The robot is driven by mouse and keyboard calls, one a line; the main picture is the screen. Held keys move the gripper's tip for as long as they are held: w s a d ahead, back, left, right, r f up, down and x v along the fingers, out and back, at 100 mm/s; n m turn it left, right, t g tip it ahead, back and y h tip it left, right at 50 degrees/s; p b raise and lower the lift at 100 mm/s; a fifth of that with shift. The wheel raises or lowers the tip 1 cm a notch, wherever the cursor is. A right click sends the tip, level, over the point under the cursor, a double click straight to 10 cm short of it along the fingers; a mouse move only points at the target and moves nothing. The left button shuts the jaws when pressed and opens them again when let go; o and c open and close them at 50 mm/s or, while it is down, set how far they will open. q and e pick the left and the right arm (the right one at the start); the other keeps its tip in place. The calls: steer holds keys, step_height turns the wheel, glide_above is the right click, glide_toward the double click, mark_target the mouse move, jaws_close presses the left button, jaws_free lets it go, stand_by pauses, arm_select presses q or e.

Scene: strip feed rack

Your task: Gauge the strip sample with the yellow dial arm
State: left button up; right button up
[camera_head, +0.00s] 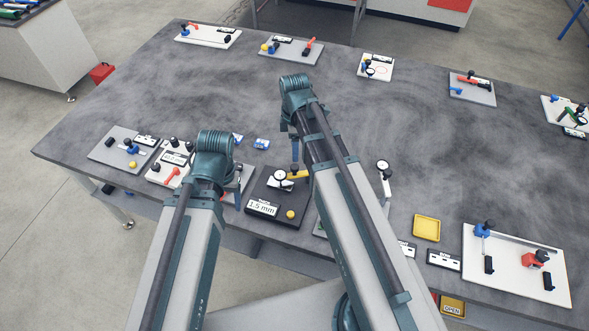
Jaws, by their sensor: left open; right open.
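A black gauge board (262,190) near the front edge carries a round white dial (281,175) with a yellow arm (298,174). A label reading "1.5 mm" (262,208) and a yellow knob (290,214) are on the same board. A small pale piece shows just under the dial; I cannot tell whether it is the strip sample. My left gripper (235,190) is open, left of this board, its fingers partly hidden by its wrist. My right gripper (294,150) is open above the table behind the dial, mostly hidden by its wrist. Neither visibly holds anything.
Left of the gauge board are a grey fixture board (105,152) and a white one with red parts. A second dial (383,165), a yellow tray (426,228) and a large white board (510,285) are to the right. Several boards line the back. The table middle is clear.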

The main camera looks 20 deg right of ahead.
mark_target(295, 166)
step_height(295, 166, down, 10)
steer(key=b, duration=0.8)
steer(key=shift+r, duration=0.2)
steer(key=shift+r, duration=0.1)
jaws_close()
stand_by(0.7)
